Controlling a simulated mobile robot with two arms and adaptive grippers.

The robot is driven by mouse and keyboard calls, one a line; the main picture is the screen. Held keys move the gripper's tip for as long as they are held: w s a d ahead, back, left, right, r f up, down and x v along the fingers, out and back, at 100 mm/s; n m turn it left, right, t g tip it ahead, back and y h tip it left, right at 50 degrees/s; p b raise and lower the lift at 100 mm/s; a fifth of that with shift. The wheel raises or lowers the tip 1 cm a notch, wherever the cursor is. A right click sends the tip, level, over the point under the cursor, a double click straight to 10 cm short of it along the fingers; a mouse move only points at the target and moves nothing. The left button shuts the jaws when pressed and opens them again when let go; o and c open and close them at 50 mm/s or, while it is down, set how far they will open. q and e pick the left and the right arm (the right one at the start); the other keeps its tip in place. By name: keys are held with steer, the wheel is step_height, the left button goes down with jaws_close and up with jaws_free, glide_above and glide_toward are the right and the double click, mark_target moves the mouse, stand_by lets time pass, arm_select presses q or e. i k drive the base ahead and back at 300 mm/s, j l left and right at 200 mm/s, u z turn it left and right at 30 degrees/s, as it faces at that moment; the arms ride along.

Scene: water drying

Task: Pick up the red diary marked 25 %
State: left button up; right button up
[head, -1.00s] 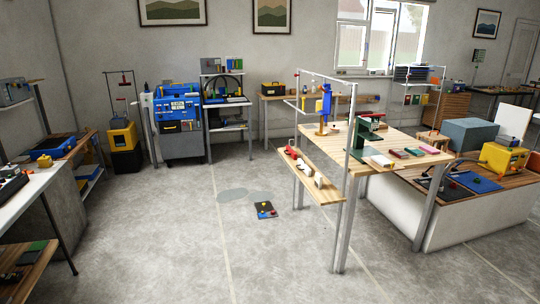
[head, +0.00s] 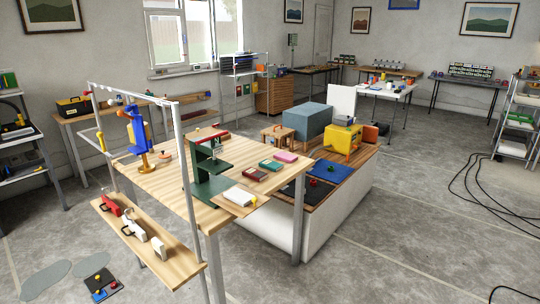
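Several small book-like items lie flat on the wooden workbench (head: 170,181). One is a dark red book (head: 255,174), with a green book (head: 271,165) and a pink book (head: 285,157) behind it to the right. A larger red flat item (head: 209,133) shows at the bench's far edge, behind the green press-like stand (head: 211,182). No marking such as 25 % is legible on any of them, so I cannot tell which is the diary. Neither of my grippers is in view.
A white book-like item (head: 240,196) lies on the bench's near right corner. A metal frame and a lower shelf (head: 178,262) front the bench. A white-sided low platform (head: 334,217) adjoins it.

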mark_target(258, 176)
steer(key=i+l, duration=0.1)
steer(key=i, duration=0.3)
steer(key=i+l, duration=0.15)
steer(key=i, duration=0.25)
steer(key=i+l, duration=0.1)
steer(key=i, duration=0.25)
steer(key=u, duration=0.05)
